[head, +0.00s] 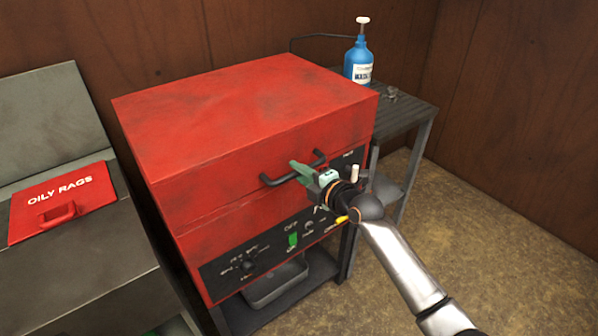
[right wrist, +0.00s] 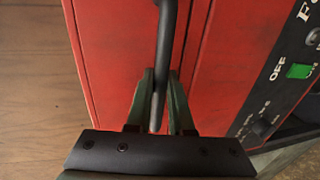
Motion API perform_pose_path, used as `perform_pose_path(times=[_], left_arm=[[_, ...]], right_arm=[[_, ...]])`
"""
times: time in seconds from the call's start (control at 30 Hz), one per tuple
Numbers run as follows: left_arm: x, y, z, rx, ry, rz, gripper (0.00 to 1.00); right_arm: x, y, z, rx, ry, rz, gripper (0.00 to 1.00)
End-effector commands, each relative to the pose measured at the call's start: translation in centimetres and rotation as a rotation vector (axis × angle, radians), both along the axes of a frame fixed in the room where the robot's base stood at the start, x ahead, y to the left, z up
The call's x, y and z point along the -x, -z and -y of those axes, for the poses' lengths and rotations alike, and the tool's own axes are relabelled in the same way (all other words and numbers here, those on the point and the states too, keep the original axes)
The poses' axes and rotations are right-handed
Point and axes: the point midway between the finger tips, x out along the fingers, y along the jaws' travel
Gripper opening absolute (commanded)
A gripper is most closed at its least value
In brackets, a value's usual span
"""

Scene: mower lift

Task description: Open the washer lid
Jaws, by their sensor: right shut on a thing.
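The washer is a red box with a red lid (head: 240,100) that lies closed on its body. A black bar handle (head: 281,179) is fixed to the front of the lid. My right gripper (head: 299,169) is at the handle's right part, shut on it. In the right wrist view the handle (right wrist: 164,50) runs down between the two green fingers of the gripper (right wrist: 158,95). The lid seam shows in the right wrist view. My left gripper is not in view.
A black panel (head: 218,272) with knobs and a green switch is below the lid. A blue pump bottle (head: 358,60) stands on a dark side table (head: 412,112) behind right. A grey bin with a red "OILY RAGS" lid (head: 62,203) stands left. A grey tray (head: 275,284) sits beneath the washer.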

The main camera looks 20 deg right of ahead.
Motion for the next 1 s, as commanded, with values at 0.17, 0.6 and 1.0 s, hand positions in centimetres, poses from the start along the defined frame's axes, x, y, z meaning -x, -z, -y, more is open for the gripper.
perform_pose_path(times=[0.17, 0.6, 1.0], left_arm=[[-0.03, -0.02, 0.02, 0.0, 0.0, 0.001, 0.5], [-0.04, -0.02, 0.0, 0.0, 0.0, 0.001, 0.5], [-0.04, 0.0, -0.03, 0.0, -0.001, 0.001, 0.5]], right_arm=[[0.02, 0.04, 0.03, 0.0, 0.0, -0.001, 0.0], [0.02, 0.05, 0.03, 0.0, 0.0, -0.001, 0.0], [0.02, 0.07, 0.04, 0.001, 0.0, -0.002, 0.0]])
